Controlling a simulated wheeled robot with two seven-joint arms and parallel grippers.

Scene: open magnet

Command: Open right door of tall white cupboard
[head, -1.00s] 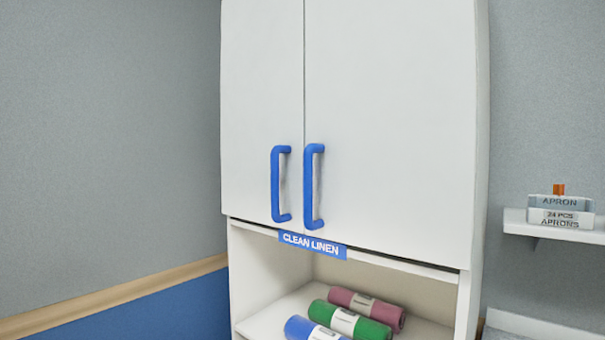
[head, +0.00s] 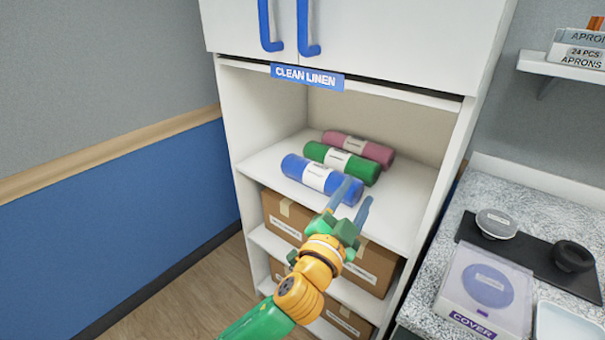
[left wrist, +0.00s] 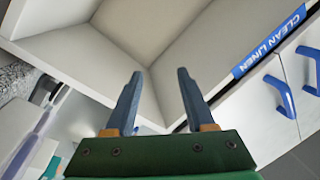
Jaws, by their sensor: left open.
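The tall white cupboard has two upper doors, cut off at the top of the head view. The right door (head: 405,38) is closed and its blue handle (head: 306,30) hangs near its left edge. The left door (head: 228,28) is closed too, with its own blue handle (head: 267,28). Both handles also show at the right of the left wrist view, one of them here (left wrist: 281,97). My left gripper (head: 352,196) is open and empty, in front of the open shelf, below the doors and apart from the handles. My right gripper is not in view.
Blue, green and red rolls lie on the open shelf (head: 400,212), with the blue roll (head: 315,176) nearest. Cardboard boxes (head: 370,268) fill lower shelves. A speckled counter (head: 445,255) with a cover box (head: 485,290) stands at right. A wall shelf (head: 560,74) holds apron boxes.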

